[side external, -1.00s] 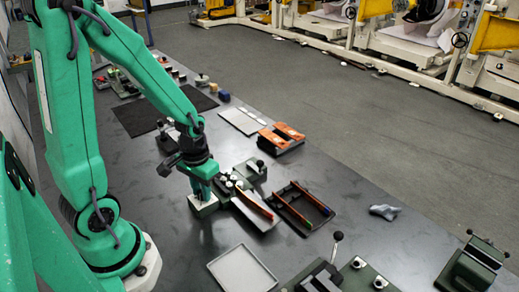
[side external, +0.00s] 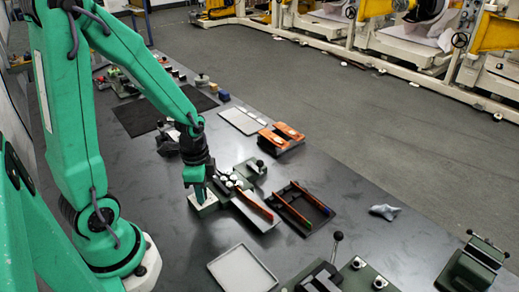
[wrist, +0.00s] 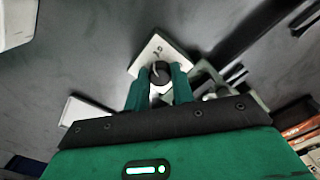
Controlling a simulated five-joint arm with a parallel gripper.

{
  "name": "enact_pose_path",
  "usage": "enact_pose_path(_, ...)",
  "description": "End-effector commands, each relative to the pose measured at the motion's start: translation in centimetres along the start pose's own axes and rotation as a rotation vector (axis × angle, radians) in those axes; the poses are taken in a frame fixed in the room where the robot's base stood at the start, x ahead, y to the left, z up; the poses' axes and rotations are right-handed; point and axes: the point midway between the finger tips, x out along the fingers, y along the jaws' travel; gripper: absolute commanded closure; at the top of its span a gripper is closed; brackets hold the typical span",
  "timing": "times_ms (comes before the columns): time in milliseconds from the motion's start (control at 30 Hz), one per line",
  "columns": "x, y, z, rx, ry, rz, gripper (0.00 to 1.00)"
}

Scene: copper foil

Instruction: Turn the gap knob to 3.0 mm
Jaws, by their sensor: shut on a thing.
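The gap knob (wrist: 160,70) is a small dark round knob with a light pointer line, on a pale plate (wrist: 147,52) in the wrist view. The marks on the plate are too small to read. In the side view the pale top of its small green block (side external: 208,203) shows below my gripper (side external: 198,190), and the knob is hidden by the fingers. In the wrist view my green fingers (wrist: 159,78) stand on either side of the knob, shut on it.
A green fixture with a pale plate and red strip (side external: 252,205) is close to the right of the block. A dark tray with red rails (side external: 289,212) lies beyond it. An empty grey tray (side external: 242,270) lies nearer the camera. A grey crumpled piece (side external: 384,211) lies at right.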

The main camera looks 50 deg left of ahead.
Motion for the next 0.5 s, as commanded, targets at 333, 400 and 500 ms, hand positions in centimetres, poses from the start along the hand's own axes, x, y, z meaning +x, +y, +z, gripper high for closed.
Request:
enact_pose_path(333,-0.08,-0.01,-0.01,0.290,0.000,0.000,0.99)
enact_pose_path(400,-0.08,-0.01,-0.01,0.332,0.000,0.000,0.99)
enact_pose_path(500,-0.08,-0.02,-0.01,0.379,0.000,0.000,0.99)
